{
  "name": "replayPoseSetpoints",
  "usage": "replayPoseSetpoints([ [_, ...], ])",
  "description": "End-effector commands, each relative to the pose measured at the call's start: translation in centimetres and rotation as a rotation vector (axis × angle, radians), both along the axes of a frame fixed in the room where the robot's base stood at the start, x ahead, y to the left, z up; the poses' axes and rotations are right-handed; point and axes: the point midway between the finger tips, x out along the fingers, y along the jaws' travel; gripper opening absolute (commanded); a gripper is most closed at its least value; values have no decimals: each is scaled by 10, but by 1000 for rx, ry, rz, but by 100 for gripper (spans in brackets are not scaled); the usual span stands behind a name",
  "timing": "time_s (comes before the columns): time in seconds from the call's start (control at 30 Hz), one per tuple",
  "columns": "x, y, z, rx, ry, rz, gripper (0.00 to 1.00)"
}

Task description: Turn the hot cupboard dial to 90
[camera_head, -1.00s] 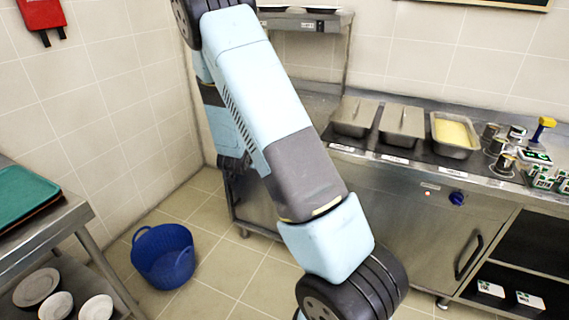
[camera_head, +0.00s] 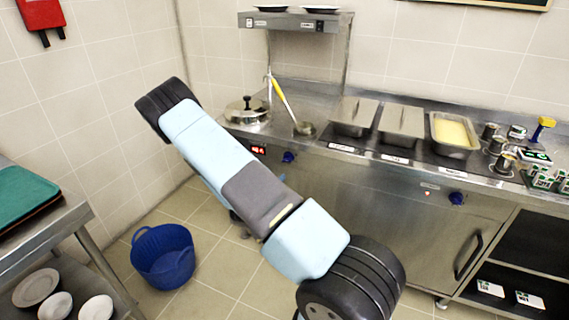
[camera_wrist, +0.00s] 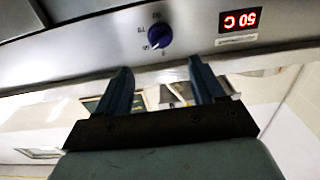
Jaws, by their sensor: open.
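The blue dial (camera_head: 289,157) is on the front of the steel counter, right of a lit red display (camera_head: 258,150). The wrist view shows it upside down: the dial (camera_wrist: 159,37) has marks around it, and the display (camera_wrist: 240,19) reads 50 C. The dial's pointer seems to be at the 50 mark. My gripper (camera_wrist: 160,73) is open and empty, its fingertips just short of the panel's edge in that picture, with the dial above the gap between them. They are apart from the dial. In the head view my arm hides the gripper.
A second blue dial (camera_head: 457,198) is farther right on the front. A lidded pot (camera_head: 247,110), a yellow-handled ladle (camera_head: 284,100) and food pans (camera_head: 402,122) are on the counter. A blue tub (camera_head: 163,256) stands on the floor, left of my arm.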

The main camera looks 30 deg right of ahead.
Motion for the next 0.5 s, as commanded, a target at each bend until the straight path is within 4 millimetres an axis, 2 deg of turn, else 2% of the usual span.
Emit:
replayPoseSetpoints([
  [0.5,54,-70,0,1,-1,-1,68],
])
